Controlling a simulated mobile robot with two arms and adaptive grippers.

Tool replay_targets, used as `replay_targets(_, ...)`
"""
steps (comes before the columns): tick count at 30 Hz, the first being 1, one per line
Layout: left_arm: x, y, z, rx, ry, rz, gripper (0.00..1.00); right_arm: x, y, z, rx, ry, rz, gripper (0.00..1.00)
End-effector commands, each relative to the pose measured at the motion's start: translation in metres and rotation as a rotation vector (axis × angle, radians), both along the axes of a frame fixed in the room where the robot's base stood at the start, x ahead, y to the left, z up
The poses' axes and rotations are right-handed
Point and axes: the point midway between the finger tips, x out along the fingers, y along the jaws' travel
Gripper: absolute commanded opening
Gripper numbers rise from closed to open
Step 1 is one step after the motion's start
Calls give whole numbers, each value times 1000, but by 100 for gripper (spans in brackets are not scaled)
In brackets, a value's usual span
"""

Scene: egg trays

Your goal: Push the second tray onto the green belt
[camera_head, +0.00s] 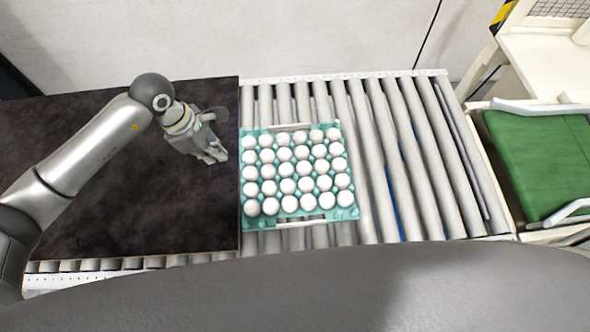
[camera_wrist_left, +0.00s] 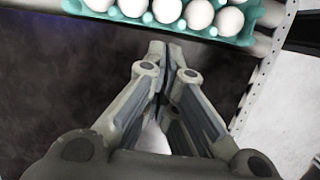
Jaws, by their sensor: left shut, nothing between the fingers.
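A teal egg tray (camera_head: 348,213) full of white eggs sits on the grey rollers, just right of the dark board's edge. My left gripper (camera_head: 222,157) is shut and empty over the right part of the dark board, a little left of the tray. In the left wrist view its fingertips (camera_wrist_left: 168,48) point at the tray with a small gap. My right gripper is out of view.
The dark board (camera_head: 90,210) lies left of the rollers and is otherwise bare. Free rollers (camera_head: 420,150) run from the tray to the right. A metal frame (camera_head: 500,190) with rails stands between the rollers and the green belt.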

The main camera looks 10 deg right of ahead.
Motion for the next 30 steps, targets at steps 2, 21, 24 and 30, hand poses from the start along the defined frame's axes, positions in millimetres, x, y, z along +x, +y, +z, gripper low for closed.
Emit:
replay_targets(2,-1,0,-13,-1,2,1,0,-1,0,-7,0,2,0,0)
replay_targets(21,0,-1,-104,-3,0,1,0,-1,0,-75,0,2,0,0)
replay_targets(24,0,-1,-107,-3,0,1,0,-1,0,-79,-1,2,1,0)
replay_targets(30,0,-1,-107,-3,0,1,0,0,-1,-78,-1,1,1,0)
